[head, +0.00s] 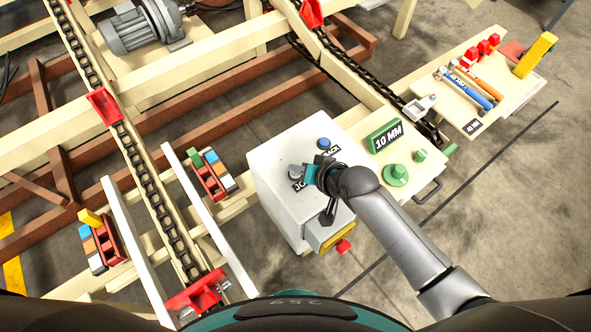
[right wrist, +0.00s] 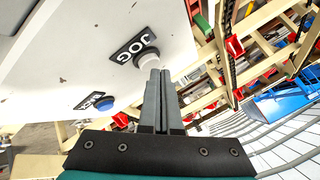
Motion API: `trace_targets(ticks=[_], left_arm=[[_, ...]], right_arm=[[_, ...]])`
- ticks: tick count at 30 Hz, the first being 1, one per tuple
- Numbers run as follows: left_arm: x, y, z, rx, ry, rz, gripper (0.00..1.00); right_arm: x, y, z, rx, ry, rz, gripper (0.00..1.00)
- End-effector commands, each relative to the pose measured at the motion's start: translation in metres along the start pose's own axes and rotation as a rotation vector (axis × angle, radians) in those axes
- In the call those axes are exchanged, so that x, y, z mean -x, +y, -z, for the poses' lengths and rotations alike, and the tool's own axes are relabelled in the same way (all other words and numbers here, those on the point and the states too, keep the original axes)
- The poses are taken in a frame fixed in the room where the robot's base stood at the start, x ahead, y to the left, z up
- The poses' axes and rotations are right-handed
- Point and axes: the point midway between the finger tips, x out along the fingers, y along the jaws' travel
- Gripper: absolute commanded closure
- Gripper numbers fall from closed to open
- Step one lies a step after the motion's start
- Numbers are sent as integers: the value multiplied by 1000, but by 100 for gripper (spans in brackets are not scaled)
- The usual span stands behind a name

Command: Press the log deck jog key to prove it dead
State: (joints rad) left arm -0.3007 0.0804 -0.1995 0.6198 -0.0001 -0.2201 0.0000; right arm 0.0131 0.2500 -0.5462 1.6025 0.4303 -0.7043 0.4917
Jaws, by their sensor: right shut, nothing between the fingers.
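The log deck jog key is a pale grey round button on the white control box (head: 272,165), beside a black JOG label. The key (head: 294,173) shows just left of my right gripper (head: 313,172) in the head view. In the right wrist view the key (right wrist: 148,60) stands right at the tips of my right gripper (right wrist: 158,74). The fingers are shut together with nothing between them. I cannot tell whether they touch the key or whether it is pushed in. My left gripper is not in view.
A blue button (head: 323,143) with its own label sits on the same box. A yellow part (head: 334,236) with a red knob (head: 343,246) juts from the box's front. A bench with a green 10 MM block (head: 385,136) adjoins on the right. Chain rails run on the left.

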Motion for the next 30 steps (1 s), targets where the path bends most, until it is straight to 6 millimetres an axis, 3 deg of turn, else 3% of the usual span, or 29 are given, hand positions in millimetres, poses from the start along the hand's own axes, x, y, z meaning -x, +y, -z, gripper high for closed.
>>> trace_targets(ticks=[30], left_arm=[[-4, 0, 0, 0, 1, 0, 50]], right_arm=[[-6, 4, -4, -1, 0, 0, 100]])
